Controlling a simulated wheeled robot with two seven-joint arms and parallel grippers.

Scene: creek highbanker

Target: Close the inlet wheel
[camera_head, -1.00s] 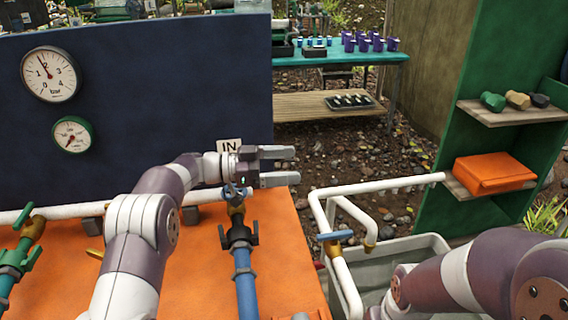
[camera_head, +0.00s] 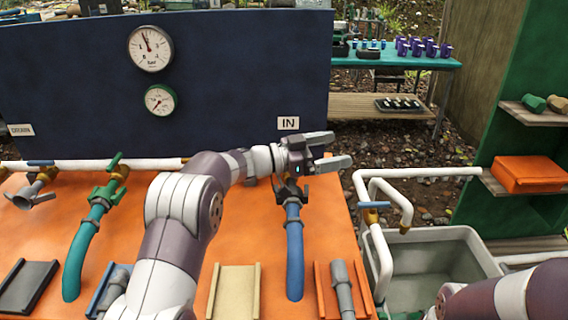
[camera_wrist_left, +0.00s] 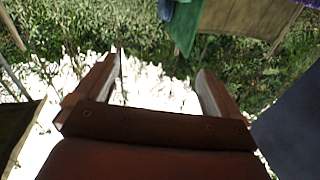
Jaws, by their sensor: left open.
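My left gripper (camera_head: 338,149) is open, with its two fingers apart and pointing right, just below and right of the IN label (camera_head: 288,123). It is in front of the top of the inlet pipe fitting. A black coupling (camera_head: 289,189) with a blue hose (camera_head: 294,245) shows just below the gripper. The inlet wheel itself is hidden behind my gripper and wrist, so I cannot tell its position or any contact. In the left wrist view the open jaws (camera_wrist_left: 162,85) have nothing visible between them, only bright ground and grass beyond. My right gripper is out of view.
A green valve (camera_head: 107,191) with a teal hose and a drain valve (camera_head: 37,187) stand left on the orange bench. Pressure gauges (camera_head: 150,48) hang on the blue panel. A white pipe with a blue handle (camera_head: 374,205) runs over a grey tub (camera_head: 470,248) at right.

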